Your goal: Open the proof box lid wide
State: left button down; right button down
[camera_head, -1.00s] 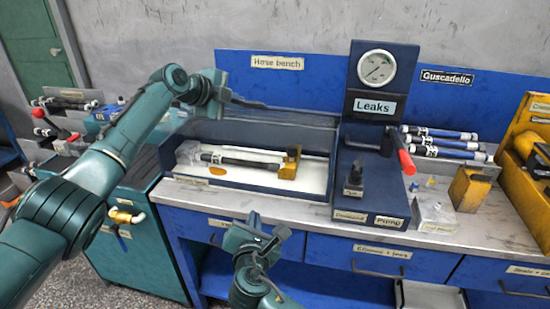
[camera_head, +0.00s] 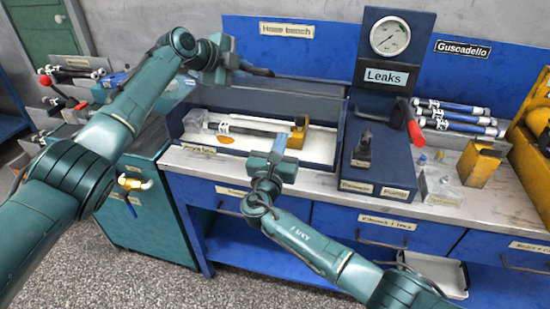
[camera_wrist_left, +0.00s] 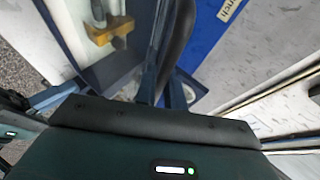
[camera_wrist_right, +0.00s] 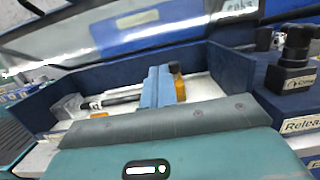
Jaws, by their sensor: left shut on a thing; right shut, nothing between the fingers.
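The proof box (camera_head: 237,152) is a dark blue open-topped tray on the bench, holding a black hose with white-marked ends (camera_head: 240,125) and a yellow block (camera_head: 299,132). Its clear, dark-framed lid (camera_wrist_right: 150,30) stands raised and tilted over the box in the right wrist view. My left gripper (camera_head: 238,68) is shut on the black lid handle (camera_wrist_left: 180,45), up behind the box. My right gripper (camera_head: 278,145) is shut and empty at the box's front wall, in front of the yellow block. Its closed fingers also show in the right wrist view (camera_wrist_right: 157,85).
The Leaks gauge panel (camera_head: 386,75) and its dark base (camera_head: 385,175) stand right of the box. Hoses (camera_head: 455,118), a yellow block (camera_head: 478,162) and a yellow bin (camera_head: 535,170) are farther right. A teal cabinet (camera_head: 150,220) stands at left.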

aim_at(287, 110)
jog(key=shift+w+d+r, duration=0.2)
jog(key=shift+w+r, duration=0.35)
jog(key=shift+r, duration=0.3)
jog(key=shift+w+d+r, duration=0.15)
jog(key=shift+w+r, duration=0.4)
jog(key=shift+r, duration=0.25)
pick_arm(q)
jog(key=shift+f, duration=0.1)
pick_arm(e)
jog(key=shift+w+d+r, duration=0.1)
jog(key=shift+w+r, duration=0.15)
jog(key=shift+r, duration=0.7)
pick_arm(q)
jog(key=c, duration=1.5)
grip_release()
pick_arm(e)
jog(key=shift+r, duration=0.1)
